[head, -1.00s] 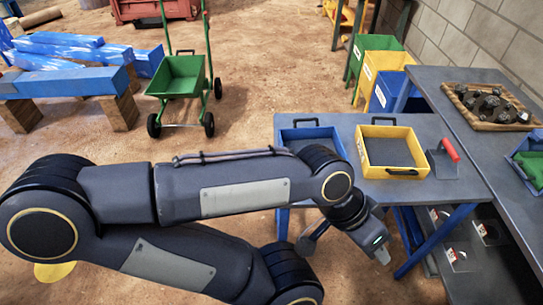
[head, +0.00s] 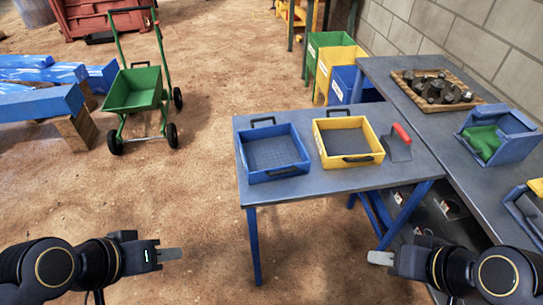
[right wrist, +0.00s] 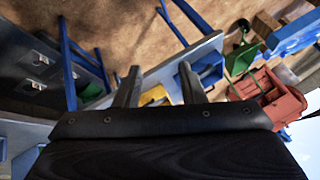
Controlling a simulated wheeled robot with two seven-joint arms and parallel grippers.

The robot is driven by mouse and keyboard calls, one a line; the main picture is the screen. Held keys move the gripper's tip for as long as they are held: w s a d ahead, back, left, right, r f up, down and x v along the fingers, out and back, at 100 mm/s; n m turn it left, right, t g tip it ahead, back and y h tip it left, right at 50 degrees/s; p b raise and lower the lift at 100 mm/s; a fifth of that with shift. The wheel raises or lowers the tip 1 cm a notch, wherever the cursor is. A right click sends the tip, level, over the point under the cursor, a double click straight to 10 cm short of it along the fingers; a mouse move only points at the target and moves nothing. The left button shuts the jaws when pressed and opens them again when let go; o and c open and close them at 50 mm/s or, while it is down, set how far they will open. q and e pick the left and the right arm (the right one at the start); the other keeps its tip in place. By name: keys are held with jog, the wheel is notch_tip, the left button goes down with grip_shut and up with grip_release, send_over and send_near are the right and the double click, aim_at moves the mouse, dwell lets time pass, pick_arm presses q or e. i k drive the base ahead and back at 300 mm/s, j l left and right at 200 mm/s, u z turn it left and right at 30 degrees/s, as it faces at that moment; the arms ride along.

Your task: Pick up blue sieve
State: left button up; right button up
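The blue sieve (head: 280,174) is a square blue frame with a dark mesh floor and looped handles, lying flat on the left part of the small grey table (head: 340,182). Nothing touches it from above. My left gripper (head: 170,254) is at the lower left, well short of the table; its fingers are seen side-on, so its opening is unclear, and nothing shows in it. My right gripper (head: 380,258) is at the lower right, in front of the table. In the right wrist view its two fingers (right wrist: 160,88) stand apart and empty.
A longer grey bench (head: 440,140) holds rocks on a board and a blue box. A green cart (head: 136,90) stands at the left. The near floor is clear.

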aim_at(275, 131)
jog(key=i+j, duration=0.1)
jog(key=j, duration=0.25)
jog(key=i+j+u, duration=0.1)
jog(key=j, duration=0.25)
jog(key=i+j, duration=0.2)
jog(key=j, duration=0.15)
jog(key=i+j+u, duration=0.1)
jog(key=j, duration=0.25)
